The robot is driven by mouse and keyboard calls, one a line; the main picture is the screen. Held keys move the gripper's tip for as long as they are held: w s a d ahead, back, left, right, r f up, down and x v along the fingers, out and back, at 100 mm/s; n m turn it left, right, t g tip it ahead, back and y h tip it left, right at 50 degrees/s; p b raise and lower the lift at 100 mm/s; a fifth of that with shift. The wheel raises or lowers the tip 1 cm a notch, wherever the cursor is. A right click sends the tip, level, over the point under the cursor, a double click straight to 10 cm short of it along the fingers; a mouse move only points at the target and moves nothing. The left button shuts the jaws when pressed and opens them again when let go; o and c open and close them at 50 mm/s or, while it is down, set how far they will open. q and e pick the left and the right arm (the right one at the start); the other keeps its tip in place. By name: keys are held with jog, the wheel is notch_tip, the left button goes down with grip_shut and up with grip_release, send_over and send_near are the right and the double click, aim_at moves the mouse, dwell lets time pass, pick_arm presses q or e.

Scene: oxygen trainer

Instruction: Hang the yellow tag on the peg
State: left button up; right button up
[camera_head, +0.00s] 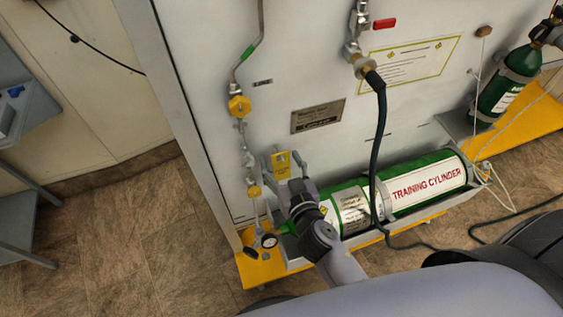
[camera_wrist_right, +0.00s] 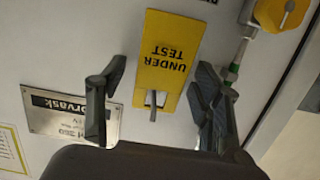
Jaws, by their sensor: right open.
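The yellow tag (camera_wrist_right: 168,55), marked "UNDER TEST", is against the pale panel (camera_head: 215,95) and appears upside down in the right wrist view. The grey peg (camera_wrist_right: 153,106) sticks out through the slot at the tag's end nearest my gripper, so the tag appears to hang on it. The tag also shows small in the head view (camera_head: 281,161). My right gripper (camera_head: 284,170) is open, with one finger on either side of the tag and a visible gap to each. My left gripper is not in view.
A metal nameplate (camera_head: 317,117) is on the panel beside the tag. Pipework with a yellow fitting (camera_head: 239,106) runs on the other side. A black hose (camera_head: 379,140) hangs to the right. The green training cylinder (camera_head: 428,185) lies in a tray below.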

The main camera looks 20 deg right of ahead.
jog(key=s+r, duration=0.1)
jog(key=s, duration=0.6)
jog(key=shift+s+d+r, duration=0.15)
jog(key=shift+s, duration=0.05)
jog(key=shift+s, duration=0.1)
